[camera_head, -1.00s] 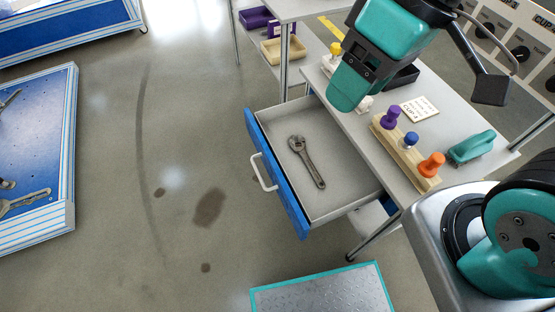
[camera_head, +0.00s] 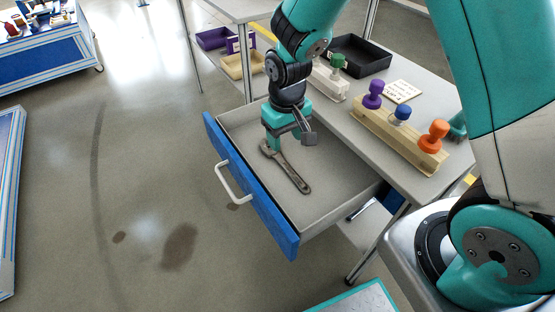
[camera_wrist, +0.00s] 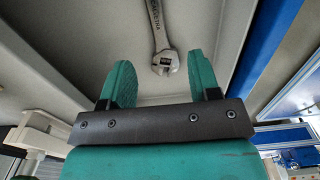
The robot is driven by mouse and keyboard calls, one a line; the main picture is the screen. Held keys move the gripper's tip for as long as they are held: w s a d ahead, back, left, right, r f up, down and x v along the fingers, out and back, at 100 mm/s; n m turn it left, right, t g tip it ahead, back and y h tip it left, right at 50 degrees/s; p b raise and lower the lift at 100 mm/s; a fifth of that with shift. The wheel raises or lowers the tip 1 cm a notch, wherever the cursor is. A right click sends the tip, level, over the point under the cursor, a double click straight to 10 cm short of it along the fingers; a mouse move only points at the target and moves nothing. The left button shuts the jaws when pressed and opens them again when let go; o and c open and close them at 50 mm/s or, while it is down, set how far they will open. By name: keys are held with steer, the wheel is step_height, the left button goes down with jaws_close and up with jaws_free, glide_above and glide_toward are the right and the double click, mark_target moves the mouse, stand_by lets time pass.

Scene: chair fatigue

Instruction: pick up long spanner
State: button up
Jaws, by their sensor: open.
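The long spanner (camera_head: 288,168) is a grey adjustable wrench lying flat in the open drawer (camera_head: 325,208). In the head view my gripper (camera_head: 272,146) points down into the drawer by one end of the spanner and partly covers it. In the wrist view the spanner (camera_wrist: 161,35) lies on the drawer floor, its jaw end between and beyond the two teal fingertips of my gripper (camera_wrist: 160,82). The fingers are apart with nothing held between them. I cannot tell whether a finger touches the spanner.
The drawer's blue front (camera_head: 250,190) and handle (camera_head: 232,184) stick out from the table. On the tabletop stand a wooden block (camera_head: 400,135) with coloured knobs and a black tray (camera_head: 358,54). Purple (camera_head: 214,38) and beige (camera_head: 241,66) bins sit behind. Floor left of the drawer is clear.

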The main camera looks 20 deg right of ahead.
glide_above(284, 163)
steer(key=s, duration=0.1)
step_height(284, 163, down, 4)
steer(key=shift+a+f+b, duration=0.1)
steer(key=shift+b, duration=0.2)
steer(key=shift+w+f+b, duration=0.25)
steer(key=shift+f+b, duration=0.1)
steer(key=shift+f, duration=1)
steer(key=shift+w+f+b, duration=0.25)
steer(key=shift+f+b, duration=0.05)
steer(key=shift+f, duration=1)
steer(key=shift+c, duration=0.2)
jaws_close()
